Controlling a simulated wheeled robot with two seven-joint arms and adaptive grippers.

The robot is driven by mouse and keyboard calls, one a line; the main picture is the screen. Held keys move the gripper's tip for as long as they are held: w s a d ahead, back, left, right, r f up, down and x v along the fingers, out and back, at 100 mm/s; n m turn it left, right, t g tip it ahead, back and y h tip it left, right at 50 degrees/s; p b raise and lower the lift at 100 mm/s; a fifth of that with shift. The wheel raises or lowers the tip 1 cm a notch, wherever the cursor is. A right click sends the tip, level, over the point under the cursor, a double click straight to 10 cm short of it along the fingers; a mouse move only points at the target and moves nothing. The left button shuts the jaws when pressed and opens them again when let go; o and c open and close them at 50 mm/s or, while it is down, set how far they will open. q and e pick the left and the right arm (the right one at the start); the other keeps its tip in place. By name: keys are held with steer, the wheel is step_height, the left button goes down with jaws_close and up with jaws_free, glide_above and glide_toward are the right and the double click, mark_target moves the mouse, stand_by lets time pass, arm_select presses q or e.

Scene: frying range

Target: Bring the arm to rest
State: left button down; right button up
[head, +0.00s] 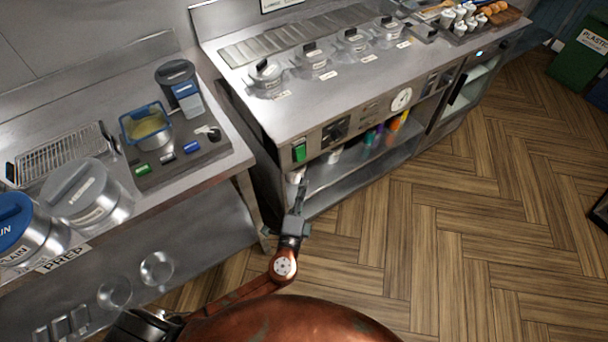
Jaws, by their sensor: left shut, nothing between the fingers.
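My left arm comes in at the bottom with its reddish links. My left gripper (300,194) points away from me, up to the front of the frying range (365,118). Its fingers are together with nothing between them. In the picture the fingertips lie below the green switch (299,151) on the range's front panel, by the open lower shelf; I cannot tell whether they touch anything. My right gripper is not in view.
A steel prep counter (215,165) at left holds a wire rack (62,155), lidded canisters (88,192) and a blue-rimmed container (147,127). Lidded pots (266,75) line the range top. A green bin (580,62) stands far right.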

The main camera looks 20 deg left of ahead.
arm_select(q)
steer(key=shift+s, duration=0.4)
